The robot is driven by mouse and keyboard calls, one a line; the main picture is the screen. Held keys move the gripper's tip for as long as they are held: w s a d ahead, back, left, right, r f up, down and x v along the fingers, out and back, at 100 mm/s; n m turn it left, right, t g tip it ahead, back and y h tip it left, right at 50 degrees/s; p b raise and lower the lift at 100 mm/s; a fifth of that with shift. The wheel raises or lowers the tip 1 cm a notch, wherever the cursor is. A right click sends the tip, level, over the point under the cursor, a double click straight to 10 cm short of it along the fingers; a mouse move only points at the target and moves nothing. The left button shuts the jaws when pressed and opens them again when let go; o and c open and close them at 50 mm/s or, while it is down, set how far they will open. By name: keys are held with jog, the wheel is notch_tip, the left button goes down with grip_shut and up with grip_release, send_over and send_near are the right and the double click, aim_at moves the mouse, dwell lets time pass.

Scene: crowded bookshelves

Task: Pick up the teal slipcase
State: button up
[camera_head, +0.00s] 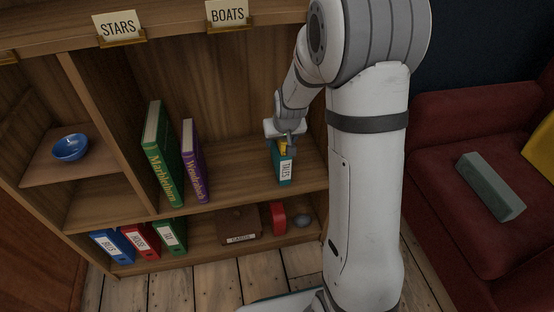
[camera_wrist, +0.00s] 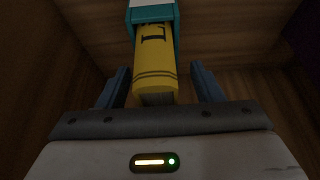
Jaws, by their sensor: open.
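The teal slipcase (camera_head: 284,169) stands upright on the middle shelf, with a white label reading TALES on its front. A yellow book (camera_head: 284,147) shows at its top. In the wrist view the yellow book (camera_wrist: 155,66) sticks out of the teal slipcase (camera_wrist: 168,15) toward my gripper. My gripper (camera_head: 286,138) is over the slipcase's top in the head view. In the wrist view my gripper (camera_wrist: 160,88) is open, with one blue-grey finger on each side of the yellow book.
Green (camera_head: 160,145) and purple (camera_head: 193,162) books stand to the left on the same shelf. Below are several binders (camera_head: 138,238), a brown box (camera_head: 238,225) and a red object (camera_head: 277,217). A blue bowl (camera_head: 70,147) is far left. Shelf between the purple book and slipcase is clear.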

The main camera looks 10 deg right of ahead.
jog(key=shift+f, duration=0.25)
dwell(0.3)
grip_shut()
dwell(0.8)
